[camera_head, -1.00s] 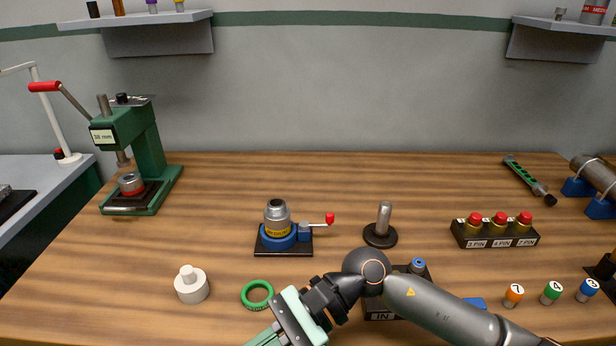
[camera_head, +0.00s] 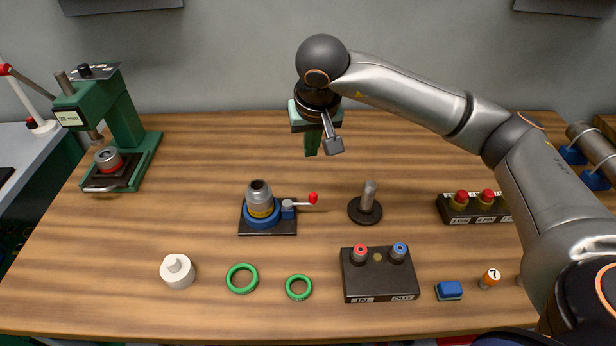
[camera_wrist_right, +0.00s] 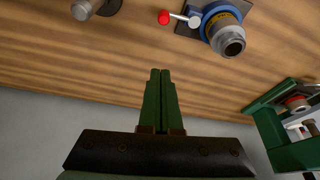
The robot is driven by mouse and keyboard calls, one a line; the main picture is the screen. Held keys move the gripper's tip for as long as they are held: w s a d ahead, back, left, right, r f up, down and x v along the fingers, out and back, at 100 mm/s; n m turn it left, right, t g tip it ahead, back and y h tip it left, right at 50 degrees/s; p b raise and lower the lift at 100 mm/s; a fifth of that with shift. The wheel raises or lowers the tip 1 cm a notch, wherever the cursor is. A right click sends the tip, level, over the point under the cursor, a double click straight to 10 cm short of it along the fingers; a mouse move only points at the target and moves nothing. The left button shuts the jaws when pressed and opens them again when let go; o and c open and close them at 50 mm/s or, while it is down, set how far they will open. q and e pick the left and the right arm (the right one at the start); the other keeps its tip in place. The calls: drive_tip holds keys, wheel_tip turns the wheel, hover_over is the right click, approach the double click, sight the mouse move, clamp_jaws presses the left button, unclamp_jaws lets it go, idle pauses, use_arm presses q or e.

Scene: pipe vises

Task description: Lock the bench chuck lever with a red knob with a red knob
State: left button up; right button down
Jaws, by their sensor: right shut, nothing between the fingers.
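The bench chuck (camera_head: 261,207) is a blue ring on a black base plate with a grey metal cylinder with a yellow band standing in it. Its lever with a red knob (camera_head: 313,198) sticks out to the right from a small blue block. In the right wrist view the red knob (camera_wrist_right: 164,17) and the chuck (camera_wrist_right: 222,27) show at the top. My right gripper (camera_head: 312,150) points down above the back of the table, behind and above the lever and apart from it. Its green fingers (camera_wrist_right: 158,100) are shut and empty. My left gripper is not in view.
Green rings (camera_head: 241,278), a white stepped cylinder (camera_head: 177,271), a green press (camera_head: 121,127) and a button box (camera_head: 474,215) stand around.

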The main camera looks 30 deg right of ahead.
drive_tip(key=p+x, duration=0.1)
drive_tip(key=x, duration=0.8)
drive_tip(key=shift+a+f, duration=0.1)
drive_tip(key=shift+f, duration=0.2)
drive_tip(key=shift+s+f, duration=0.15)
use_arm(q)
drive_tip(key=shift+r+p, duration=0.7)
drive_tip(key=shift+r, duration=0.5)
use_arm(e)
drive_tip(key=shift+s+a, duration=0.25)
drive_tip(key=shift+s, duration=0.55)
drive_tip(key=shift+s+a, duration=0.25)
drive_tip(key=shift+s, duration=0.55)
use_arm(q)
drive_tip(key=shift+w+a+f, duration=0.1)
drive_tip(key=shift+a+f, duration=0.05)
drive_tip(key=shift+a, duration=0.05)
use_arm(e)
drive_tip(key=shift+f, duration=0.1)
